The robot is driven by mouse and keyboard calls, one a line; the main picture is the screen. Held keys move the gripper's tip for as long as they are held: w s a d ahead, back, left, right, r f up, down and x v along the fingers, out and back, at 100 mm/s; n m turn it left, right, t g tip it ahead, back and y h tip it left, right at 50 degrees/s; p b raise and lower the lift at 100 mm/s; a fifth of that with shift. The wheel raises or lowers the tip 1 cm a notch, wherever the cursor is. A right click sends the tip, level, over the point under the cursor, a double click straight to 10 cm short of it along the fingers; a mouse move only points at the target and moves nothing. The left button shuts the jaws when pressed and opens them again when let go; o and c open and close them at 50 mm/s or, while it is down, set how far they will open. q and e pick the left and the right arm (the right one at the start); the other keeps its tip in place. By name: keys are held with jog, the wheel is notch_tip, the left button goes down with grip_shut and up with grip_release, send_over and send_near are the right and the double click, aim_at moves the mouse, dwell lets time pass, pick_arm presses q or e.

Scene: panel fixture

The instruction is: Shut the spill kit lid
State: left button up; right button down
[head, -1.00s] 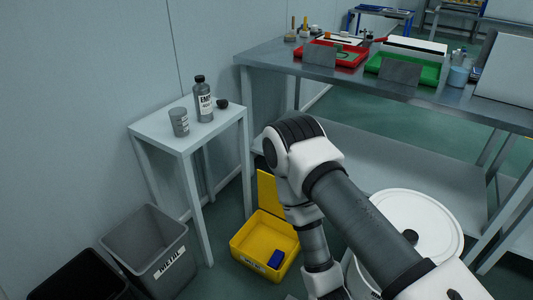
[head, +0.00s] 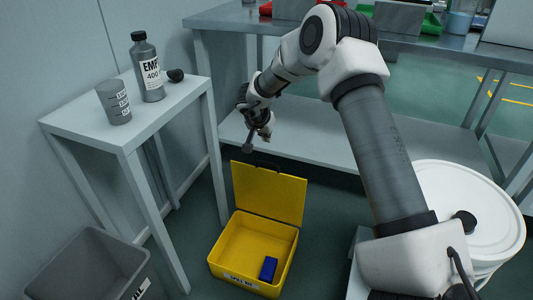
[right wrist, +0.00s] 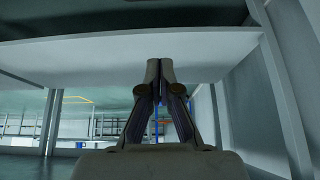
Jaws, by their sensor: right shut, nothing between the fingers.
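The yellow spill kit (head: 217,262) stands on the floor, and a dark blue block (head: 268,268) lies inside it. Its yellow lid (head: 269,194) stands open and nearly upright at the back edge, with a dark handle at its top. My right gripper (head: 249,145) is above and behind the lid's top edge in the head view, apart from it. It also shows in the right wrist view (right wrist: 160,68), with its fingers closed together and nothing between them. The lid is not visible in the right wrist view. My left gripper is not in view.
A small white table (head: 85,124) with a bottle (head: 147,68) and a grey cup (head: 113,104) stands to the left. A grey bin (head: 85,262) is at lower left. A workbench with a lower shelf (head: 300,137) is behind. A white lidded drum (head: 480,215) is right.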

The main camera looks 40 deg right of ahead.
notch_tip(320, 180, down, 9)
jog(key=b, duration=0.8)
jog(key=shift+d, duration=0.35)
jog(key=shift+w, duration=0.1)
